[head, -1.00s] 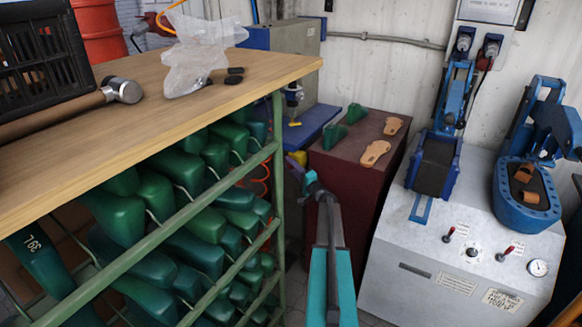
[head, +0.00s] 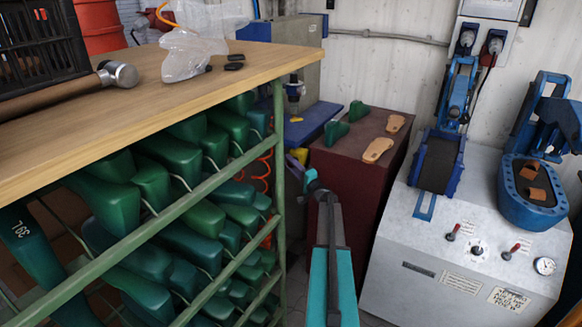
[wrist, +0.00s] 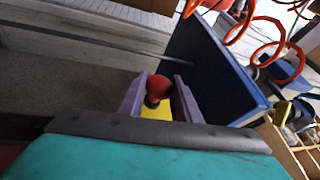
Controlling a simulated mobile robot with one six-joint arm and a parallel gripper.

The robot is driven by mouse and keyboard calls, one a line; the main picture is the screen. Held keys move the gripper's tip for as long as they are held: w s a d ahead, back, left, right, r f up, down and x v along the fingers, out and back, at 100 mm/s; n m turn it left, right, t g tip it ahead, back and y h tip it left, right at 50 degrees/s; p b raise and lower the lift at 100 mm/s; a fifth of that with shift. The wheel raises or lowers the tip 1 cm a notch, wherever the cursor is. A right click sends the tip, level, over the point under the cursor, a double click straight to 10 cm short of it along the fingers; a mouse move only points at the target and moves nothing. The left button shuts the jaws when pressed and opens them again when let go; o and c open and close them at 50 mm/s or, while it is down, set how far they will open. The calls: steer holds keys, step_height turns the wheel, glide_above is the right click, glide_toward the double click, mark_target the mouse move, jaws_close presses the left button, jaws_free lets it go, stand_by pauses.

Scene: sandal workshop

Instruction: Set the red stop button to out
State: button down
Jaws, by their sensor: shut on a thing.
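The red stop button (wrist: 158,88) shows in the middle of the wrist view, a red mushroom head on a dark collar over a yellow housing (wrist: 156,113). My gripper (wrist: 163,82) has its two purple fingers on either side of the button and is shut on it. In the head view my gripper (head: 297,171) is in the gap behind the green rack post, beside the yellow housing (head: 300,155). The button itself is hidden there. Whether it is in or out cannot be told.
A green rack (head: 279,190) of shoe lasts under a wooden bench top (head: 170,100) stands close on the left. A dark red cabinet (head: 350,185) with lasts and soles is to the right. A blue panel (wrist: 212,65) and orange coiled hose (wrist: 268,35) are near the gripper.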

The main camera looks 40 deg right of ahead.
steer(key=shift+a+f, duration=0.2)
steer(key=c, duration=1.6)
jaws_free()
steer(key=shift+s, duration=0.1)
steer(key=shift+r, duration=0.1)
steer(key=shift+s, duration=0.15)
steer(key=b+v, duration=0.2)
steer(key=v, duration=1.1)
steer(key=shift+s, duration=0.25)
steer(key=shift+s, duration=0.1)
